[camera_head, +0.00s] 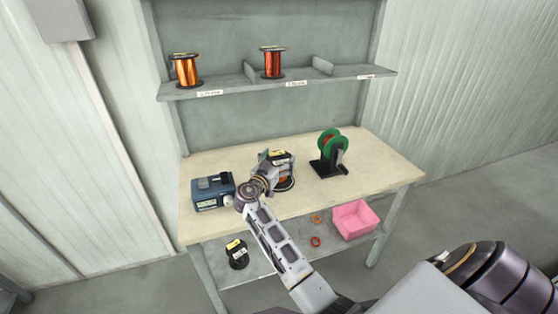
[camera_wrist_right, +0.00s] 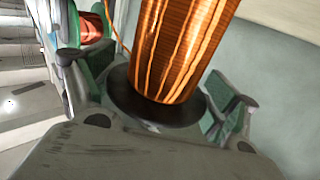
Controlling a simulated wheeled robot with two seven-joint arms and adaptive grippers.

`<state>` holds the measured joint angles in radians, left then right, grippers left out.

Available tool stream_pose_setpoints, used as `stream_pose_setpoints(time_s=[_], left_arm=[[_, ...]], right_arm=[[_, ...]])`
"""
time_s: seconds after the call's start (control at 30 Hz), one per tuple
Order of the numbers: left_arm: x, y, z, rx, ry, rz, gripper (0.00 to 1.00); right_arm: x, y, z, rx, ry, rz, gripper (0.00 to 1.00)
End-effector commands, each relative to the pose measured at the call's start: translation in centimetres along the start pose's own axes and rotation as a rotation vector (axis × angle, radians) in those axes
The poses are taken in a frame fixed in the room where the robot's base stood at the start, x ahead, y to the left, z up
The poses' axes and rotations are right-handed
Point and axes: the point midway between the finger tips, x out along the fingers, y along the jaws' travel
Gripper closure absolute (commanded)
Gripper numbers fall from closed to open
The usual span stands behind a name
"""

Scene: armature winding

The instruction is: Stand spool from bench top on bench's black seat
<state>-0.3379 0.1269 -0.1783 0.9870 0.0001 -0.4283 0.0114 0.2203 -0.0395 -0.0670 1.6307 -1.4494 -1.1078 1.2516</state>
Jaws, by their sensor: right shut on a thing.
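A copper-wire spool (camera_head: 285,179) with dark flanges and a yellow label on top is upright over the bench top (camera_head: 378,166), near its middle. My right gripper (camera_head: 272,169) is shut on it and partly covers it. In the right wrist view, the spool's copper winding (camera_wrist_right: 178,50) rises from a dark disc, with green-padded fingers (camera_wrist_right: 160,98) on both sides. I cannot tell whether the spool touches the bench. A black seat cannot be made out apart from the dark base under the spool. My left gripper is not in view.
A blue device (camera_head: 212,193) stands left of the spool, and a green reel on a black stand (camera_head: 331,151) stands to the right. Two copper spools sit on the upper shelf (camera_head: 225,88). A pink bin (camera_head: 354,220) and a dark labelled spool (camera_head: 237,256) are on the lower shelf.

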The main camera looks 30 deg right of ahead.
Motion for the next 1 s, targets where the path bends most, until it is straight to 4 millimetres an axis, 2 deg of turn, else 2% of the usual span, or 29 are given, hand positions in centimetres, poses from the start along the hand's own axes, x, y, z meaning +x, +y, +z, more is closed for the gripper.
stream_pose_setpoints(time_s=[0.9, 0.93, 1.0], left_arm=[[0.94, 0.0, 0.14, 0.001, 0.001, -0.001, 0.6], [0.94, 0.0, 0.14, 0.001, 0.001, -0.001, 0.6], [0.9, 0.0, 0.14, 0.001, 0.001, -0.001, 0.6]], right_arm=[[0.02, -0.04, 0.39, 0.004, 0.006, 0.0, 0.76], [0.02, -0.04, 0.39, 0.004, 0.006, 0.0, 0.12], [0.02, -0.04, 0.38, 0.003, 0.005, 0.0, 0.03]])
